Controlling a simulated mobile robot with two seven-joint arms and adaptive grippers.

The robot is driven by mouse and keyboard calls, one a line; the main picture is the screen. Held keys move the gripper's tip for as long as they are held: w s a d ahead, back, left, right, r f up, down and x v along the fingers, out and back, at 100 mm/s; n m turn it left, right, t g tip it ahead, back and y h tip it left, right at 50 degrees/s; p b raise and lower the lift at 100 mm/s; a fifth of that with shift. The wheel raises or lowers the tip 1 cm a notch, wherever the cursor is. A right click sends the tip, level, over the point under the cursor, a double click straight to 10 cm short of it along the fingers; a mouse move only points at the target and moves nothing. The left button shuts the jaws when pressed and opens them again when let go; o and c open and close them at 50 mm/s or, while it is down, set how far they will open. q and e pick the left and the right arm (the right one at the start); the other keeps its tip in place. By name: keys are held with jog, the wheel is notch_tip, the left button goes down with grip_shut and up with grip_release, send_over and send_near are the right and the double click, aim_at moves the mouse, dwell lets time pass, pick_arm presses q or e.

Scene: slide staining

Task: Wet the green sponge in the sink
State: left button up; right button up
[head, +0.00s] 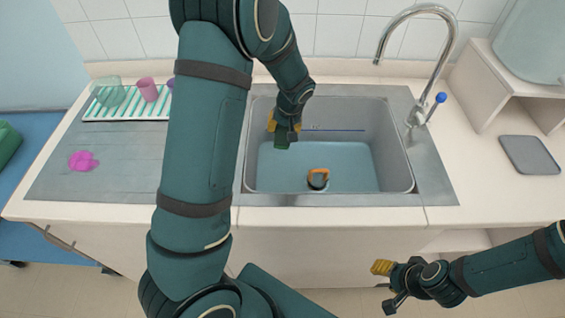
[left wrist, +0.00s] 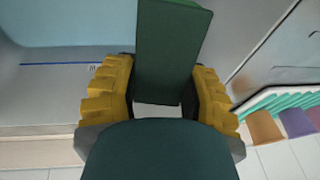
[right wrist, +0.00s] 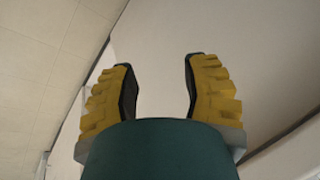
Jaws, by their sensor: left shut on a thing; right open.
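The green sponge (left wrist: 172,50) is a dark green block between the yellow-padded fingers of my left gripper (left wrist: 165,95). In the head view the left gripper (head: 285,128) is inside the sink at its left side, and a small part of the sponge (head: 282,142) shows below it. The sink (head: 400,158) is a grey basin with bluish water (head: 350,165) in it. The sponge appears above the water; whether it touches the surface I cannot tell. My right gripper (right wrist: 160,85) is open and empty. In the head view it (head: 384,284) is low, in front of the counter.
An orange-handled plug (head: 318,178) stands in the sink. A curved tap (head: 445,50) with a blue-tipped lever (head: 440,98) is at the back right. A drying rack (head: 125,113) with cups and a pink object (head: 82,161) lie left. A grey tray (head: 530,155) lies right.

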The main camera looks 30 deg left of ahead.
pick_arm(q)
jog(key=shift+r+p, duration=1.75)
jog(key=shift+r, duration=1.2)
pick_arm(e)
jog(key=shift+w+d+r, duration=0.1)
jog(key=shift+w+r, duration=0.1)
jog(key=shift+r, duration=0.45)
jog(key=shift+w+a+r, duration=0.1)
jog(key=shift+w+r, duration=0.15)
jog(key=shift+r, duration=0.35)
jog(key=shift+w+d+r, duration=0.1)
jog(key=shift+w+r, duration=0.1)
jog(key=shift+r, duration=0.45)
pick_arm(q)
jog(key=shift+r, duration=0.1)
jog(key=shift+r+p, duration=1.2)
jog(key=shift+r, duration=0.75)
pick_arm(e)
notch_tip(320, 180, up, 2)
jog(key=shift+r, duration=0.15)
pick_arm(q)
jog(key=shift+f, duration=0.1)
pick_arm(e)
jog(key=shift+r, duration=0.15)
